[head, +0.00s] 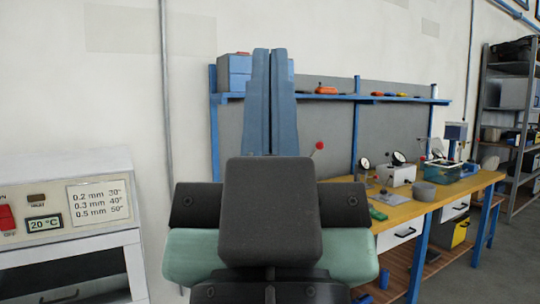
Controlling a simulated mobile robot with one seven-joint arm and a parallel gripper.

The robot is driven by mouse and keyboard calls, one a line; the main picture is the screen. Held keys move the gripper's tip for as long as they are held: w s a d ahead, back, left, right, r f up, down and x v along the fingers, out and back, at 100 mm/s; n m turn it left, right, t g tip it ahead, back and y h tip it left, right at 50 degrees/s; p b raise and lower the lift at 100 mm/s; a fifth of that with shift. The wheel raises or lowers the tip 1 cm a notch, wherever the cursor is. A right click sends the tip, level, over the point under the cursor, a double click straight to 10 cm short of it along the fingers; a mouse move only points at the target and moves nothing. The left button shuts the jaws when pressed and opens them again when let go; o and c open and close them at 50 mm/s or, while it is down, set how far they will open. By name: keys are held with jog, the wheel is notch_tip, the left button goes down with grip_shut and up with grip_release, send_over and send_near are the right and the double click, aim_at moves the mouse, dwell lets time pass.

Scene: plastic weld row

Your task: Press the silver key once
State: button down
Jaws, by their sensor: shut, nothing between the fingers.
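My gripper (269,56) stands in the middle of the head view, its two long blue fingers pointing up and lying together, shut and empty. At the left is a white machine (70,165) with a control panel. The panel carries a red switch (6,217), a small brownish key or window (38,200), a display (45,223) reading 20 °C and a printed label (99,203) with mm and degree values. I cannot make out a silver key in this view. My gripper is apart from the panel, to its right in the picture.
A yellow-topped workbench (440,199) with small devices stands at the right, with a grey back panel and blue shelf (340,97) behind it. A metal rack (490,95) is at the far right. A grey pipe (167,110) runs up the wall. Grey floor shows at lower right.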

notch_tip(320, 180, up, 22)
jog(key=p, duration=1.9)
jog(key=shift+f, duration=0.15)
jog(key=shift+w, duration=0.15)
